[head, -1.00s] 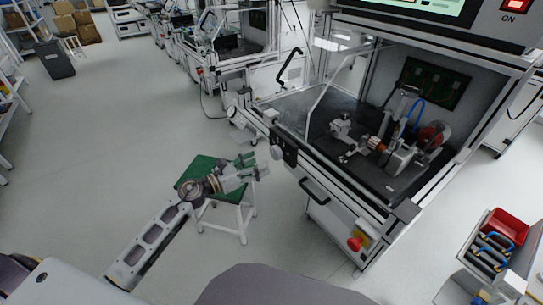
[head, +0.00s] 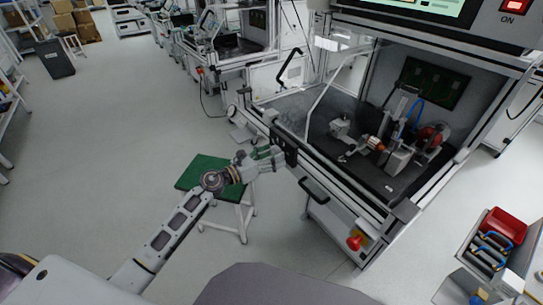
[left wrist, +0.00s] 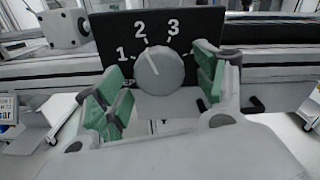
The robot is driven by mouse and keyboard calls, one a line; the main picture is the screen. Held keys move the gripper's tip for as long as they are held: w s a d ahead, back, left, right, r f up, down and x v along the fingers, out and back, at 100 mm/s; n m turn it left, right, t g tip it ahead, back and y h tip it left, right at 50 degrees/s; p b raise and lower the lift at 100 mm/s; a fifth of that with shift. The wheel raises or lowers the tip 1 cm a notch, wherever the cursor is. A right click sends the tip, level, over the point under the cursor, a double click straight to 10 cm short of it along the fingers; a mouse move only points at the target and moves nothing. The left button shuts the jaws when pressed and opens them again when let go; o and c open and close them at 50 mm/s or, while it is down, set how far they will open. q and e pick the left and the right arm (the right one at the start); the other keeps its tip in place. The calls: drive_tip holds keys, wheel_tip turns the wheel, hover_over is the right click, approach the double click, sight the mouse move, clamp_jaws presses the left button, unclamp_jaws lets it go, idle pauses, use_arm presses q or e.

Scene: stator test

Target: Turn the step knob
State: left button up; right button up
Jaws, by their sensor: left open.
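The step knob (left wrist: 160,70) is a round grey dial on a black panel (left wrist: 103,30) with the white numbers 1, 2 and 3 in the left wrist view. Its white line points up and left, between 1 and 2, nearer the 2. My left gripper (left wrist: 160,82) is open, with one green-padded finger at each side of the knob. I see gaps beside the knob, so the fingers look apart from it. In the head view my left gripper (head: 270,155) is at the black panel (head: 284,146) on the bench front and hides the knob. My right gripper is not in view.
The test bench (head: 335,180) holds a stator fixture (head: 375,143) on its dark deck. A black handle (head: 313,190) and a red emergency button (head: 355,243) are on its front. A green stool (head: 205,172) stands below my left arm. Open floor lies to the left.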

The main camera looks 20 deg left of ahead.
use_arm(q)
drive_tip(key=shift+c, duration=0.3)
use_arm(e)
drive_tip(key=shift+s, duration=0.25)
use_arm(q)
drive_tip(key=c, duration=0.7)
drive_tip(key=shift+c, duration=1.4)
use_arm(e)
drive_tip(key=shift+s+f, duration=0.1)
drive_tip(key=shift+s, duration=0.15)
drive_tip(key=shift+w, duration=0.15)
